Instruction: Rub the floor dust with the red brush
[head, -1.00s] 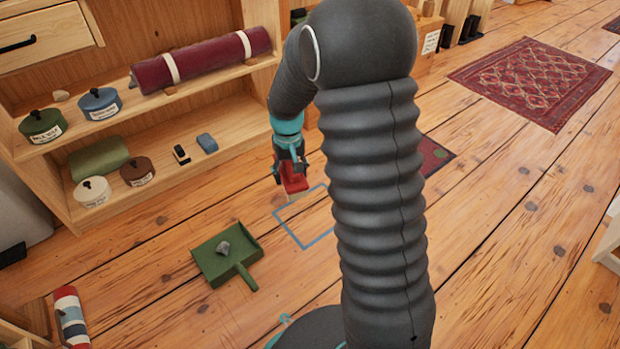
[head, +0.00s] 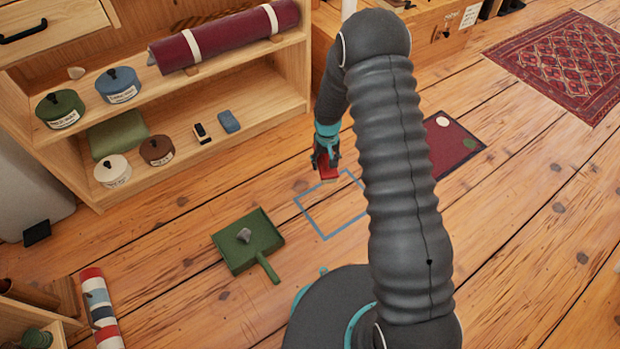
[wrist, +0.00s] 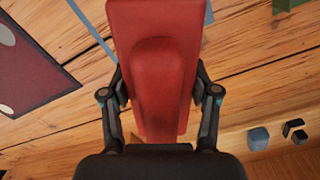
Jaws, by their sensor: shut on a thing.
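My gripper (head: 325,160) is shut on the red brush (head: 329,175). In the wrist view the brush (wrist: 158,70) fills the middle, its red back and raised grip between my two fingers (wrist: 160,100). The brush is low at the far left corner of a blue outlined square (head: 326,237) on the floor; I cannot tell whether its bristles touch the boards. A bit of the blue line (wrist: 90,30) also shows in the wrist view.
A green dustpan (head: 262,232) with a grey lump (head: 243,235) lies left of the square. A wooden shelf (head: 190,160) with pots and a red roll (head: 225,38) stands behind. A dark red mat (head: 450,150) lies to the right. A striped roll (head: 101,310) lies at front left.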

